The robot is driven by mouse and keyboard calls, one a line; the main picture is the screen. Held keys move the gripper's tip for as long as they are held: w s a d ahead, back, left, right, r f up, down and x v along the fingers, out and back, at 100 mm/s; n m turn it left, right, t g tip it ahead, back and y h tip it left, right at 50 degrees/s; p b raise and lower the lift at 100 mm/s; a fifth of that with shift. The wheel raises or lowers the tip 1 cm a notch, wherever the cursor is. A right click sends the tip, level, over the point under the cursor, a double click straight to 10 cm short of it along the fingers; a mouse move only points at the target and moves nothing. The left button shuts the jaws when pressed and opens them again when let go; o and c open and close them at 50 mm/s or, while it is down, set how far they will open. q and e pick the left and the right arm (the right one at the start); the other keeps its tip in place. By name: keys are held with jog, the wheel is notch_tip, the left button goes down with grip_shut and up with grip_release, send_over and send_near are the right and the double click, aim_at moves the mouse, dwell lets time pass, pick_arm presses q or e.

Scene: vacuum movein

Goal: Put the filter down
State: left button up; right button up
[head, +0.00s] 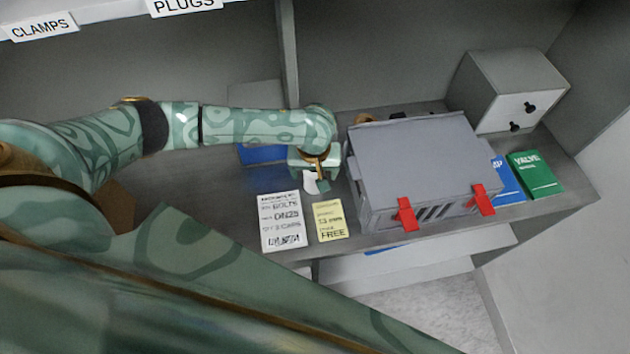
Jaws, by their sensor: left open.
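My left arm reaches in from the left over the grey shelf. Its gripper (317,184) is open and low over the shelf, just left of a grey case with two red latches (415,165). A small white piece (310,182) shows at the fingers; I cannot tell if it is part of the gripper or a separate thing. I cannot pick out the filter for certain. Small dark and brass-coloured things (362,118) are mostly hidden behind the grey case. My right gripper is not in view.
A white label card (281,222) and a yellow card (330,220) lie in front of the gripper. A blue object (263,154) sits behind my wrist. Right of the case are a blue booklet (508,180), a green valve manual (535,174) and a drawer box (515,90).

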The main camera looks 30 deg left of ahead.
pick_arm(q)
jog(key=shift+r, duration=0.1)
jog(key=c, duration=1.2)
